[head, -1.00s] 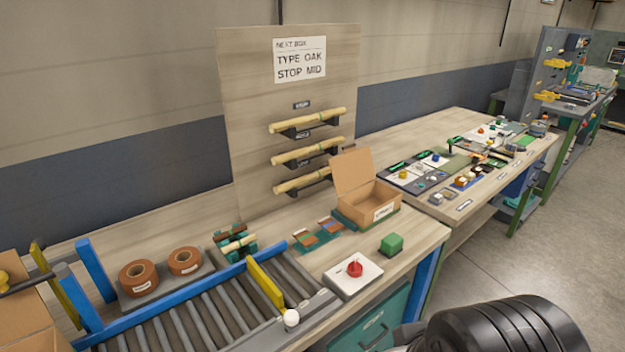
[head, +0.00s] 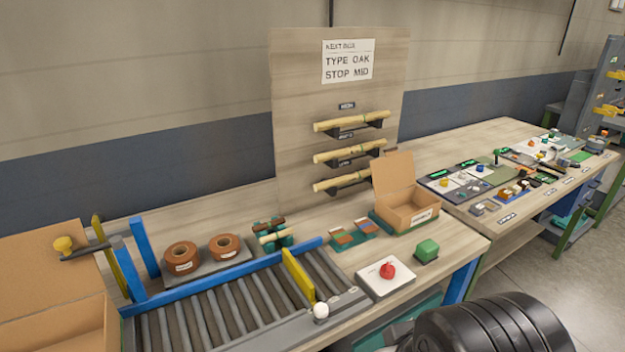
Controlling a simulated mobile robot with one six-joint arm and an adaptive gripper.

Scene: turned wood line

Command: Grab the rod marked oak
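Three pale wooden rods rest on black brackets on an upright board (head: 300,120) in the head view. The top rod (head: 350,121), the middle rod (head: 348,151) and the bottom rod (head: 342,181) each lie roughly level. Small dark labels sit by the rods, but they are too small to read, so I cannot tell which one is marked oak. A sign (head: 348,61) on the board reads "TYPE OAK" and "STOP MID". My gripper is not in view; a black rounded part of my own body shows at the lower right.
An open cardboard box (head: 408,212) stands right of the rack, close to the bottom rod. Tape rolls (head: 182,257) sit left.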

